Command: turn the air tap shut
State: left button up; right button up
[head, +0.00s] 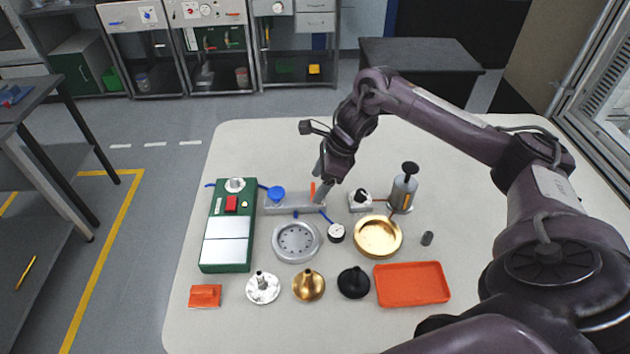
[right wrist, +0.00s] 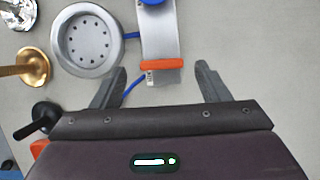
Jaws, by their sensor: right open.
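The air tap's orange lever (head: 312,189) sits near the right end of a grey metal block (head: 290,201) and lies across it. In the right wrist view the lever (right wrist: 162,65) lies crosswise on the grey block (right wrist: 160,35), between and just beyond my open fingers. My right gripper (head: 322,183) hangs over that end of the block, and its fingers (right wrist: 161,82) stand either side of the lever with gaps. I cannot tell whether they touch anything. A blue knob (head: 276,193) is at the block's left end. My left gripper is not in view.
A green control box (head: 228,250) stands left of the block. A round grey fixture (head: 296,240), small gauge (head: 337,232) and brass ring (head: 378,237) are close in front. A black-knobbed cylinder (head: 404,190) stands right. An orange tray (head: 412,284) lies nearer. Blue hoses run close by.

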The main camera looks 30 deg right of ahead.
jog(key=shift+w+a+f, duration=0.2)
jog(key=shift+f, duration=0.35)
jog(key=shift+w+a+f, duration=0.1)
jog(key=shift+w+f, duration=0.05)
jog(key=shift+f, duration=0.35)
jog(key=c, duration=1)
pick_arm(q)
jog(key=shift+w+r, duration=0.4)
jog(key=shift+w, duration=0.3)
